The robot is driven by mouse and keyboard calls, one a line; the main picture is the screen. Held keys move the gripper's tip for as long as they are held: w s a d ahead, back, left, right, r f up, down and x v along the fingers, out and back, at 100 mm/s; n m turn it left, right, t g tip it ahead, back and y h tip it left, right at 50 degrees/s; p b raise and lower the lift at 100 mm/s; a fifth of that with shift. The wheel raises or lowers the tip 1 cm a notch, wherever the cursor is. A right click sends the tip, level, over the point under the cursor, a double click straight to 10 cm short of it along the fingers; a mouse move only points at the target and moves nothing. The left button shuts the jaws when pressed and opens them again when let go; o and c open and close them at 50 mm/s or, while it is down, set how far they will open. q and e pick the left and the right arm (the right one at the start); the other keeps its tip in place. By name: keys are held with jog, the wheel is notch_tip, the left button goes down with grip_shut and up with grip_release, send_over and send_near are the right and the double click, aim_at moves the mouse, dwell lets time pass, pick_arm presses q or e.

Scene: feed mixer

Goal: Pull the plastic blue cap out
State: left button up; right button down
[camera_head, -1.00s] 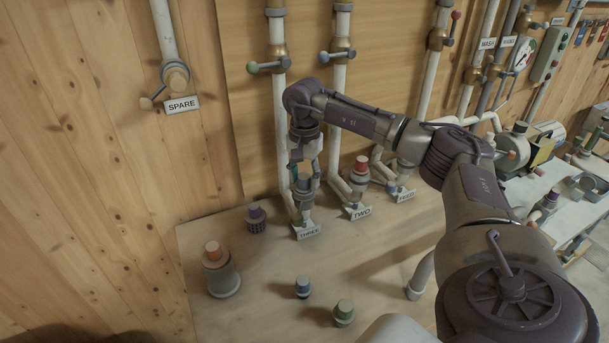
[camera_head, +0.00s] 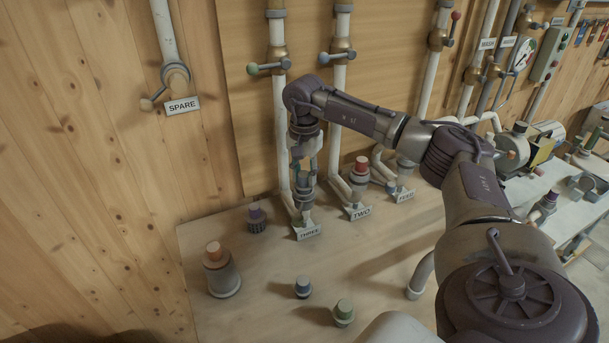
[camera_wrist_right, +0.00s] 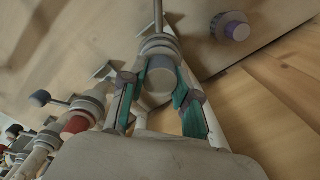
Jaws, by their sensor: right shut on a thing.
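In the head view the fingers mostly hide this cap. A separate blue-topped plug (camera_head: 303,288) stands on the table in front, away from the gripper. My left gripper is not in view.
A red-topped fitting (camera_head: 361,166) stands close by at outlet TWO. A purple-topped plug (camera_head: 257,218), an orange-topped plug (camera_head: 218,270) and a green-topped plug (camera_head: 344,312) stand on the table. Pipes rise behind the gripper.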

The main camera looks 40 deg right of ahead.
jog(key=shift+r+p, duration=0.4)
jog(key=shift+r, duration=0.25)
jog(key=shift+r, duration=0.15)
jog(key=shift+r+p, duration=1.95)
jog(key=shift+r, duration=0.45)
jog(key=shift+f, duration=0.1)
